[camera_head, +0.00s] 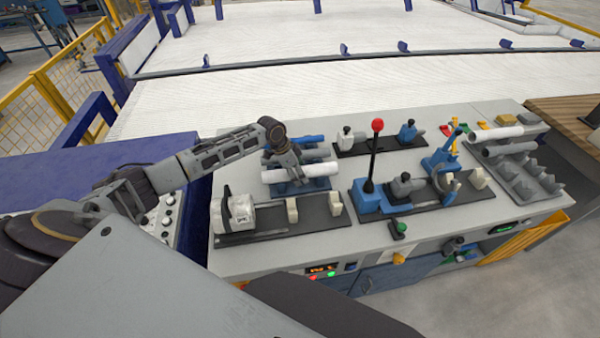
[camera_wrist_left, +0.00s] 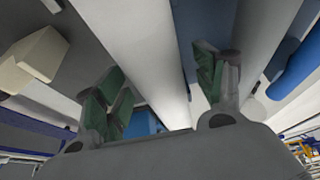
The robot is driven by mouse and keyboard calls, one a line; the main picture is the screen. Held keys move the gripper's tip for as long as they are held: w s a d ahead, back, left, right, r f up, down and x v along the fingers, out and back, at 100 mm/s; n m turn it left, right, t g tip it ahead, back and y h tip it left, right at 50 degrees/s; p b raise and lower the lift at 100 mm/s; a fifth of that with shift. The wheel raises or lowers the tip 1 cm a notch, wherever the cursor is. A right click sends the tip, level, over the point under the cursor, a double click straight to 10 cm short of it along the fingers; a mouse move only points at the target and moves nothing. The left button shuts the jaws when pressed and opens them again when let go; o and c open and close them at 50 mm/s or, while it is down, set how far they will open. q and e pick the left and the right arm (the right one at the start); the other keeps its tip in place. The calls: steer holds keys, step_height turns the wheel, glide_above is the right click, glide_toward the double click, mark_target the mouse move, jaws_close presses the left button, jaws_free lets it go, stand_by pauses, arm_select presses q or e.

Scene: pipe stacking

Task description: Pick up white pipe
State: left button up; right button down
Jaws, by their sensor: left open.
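A white pipe (camera_head: 316,169) lies on a blue rack (camera_head: 302,187) on the workbench, in front of a grey pipe and a blue pipe (camera_head: 308,139). My left gripper (camera_head: 291,172) is at the white pipe, reaching down from above. In the left wrist view the open fingers (camera_wrist_left: 160,75) stand on either side of the white pipe (camera_wrist_left: 135,45). Whether they touch it I cannot tell. The grey pipe (camera_wrist_left: 247,40) runs close beyond the right finger, and the blue pipe (camera_wrist_left: 297,65) is further right. My right gripper is not in view.
A white device (camera_head: 237,212) on a dark plate stands in front of the rack. A red-knobbed lever (camera_head: 377,125) rises right of the rack. Another white pipe (camera_head: 497,134) lies on a grey rack (camera_head: 537,182) at the far right.

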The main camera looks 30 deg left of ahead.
stand_by(0.4)
arm_select(q)
steer(key=c, duration=1.2)
steer(key=shift+r, duration=0.1)
steer(key=shift+r+b, duration=0.5)
steer(key=shift+r, duration=4.45)
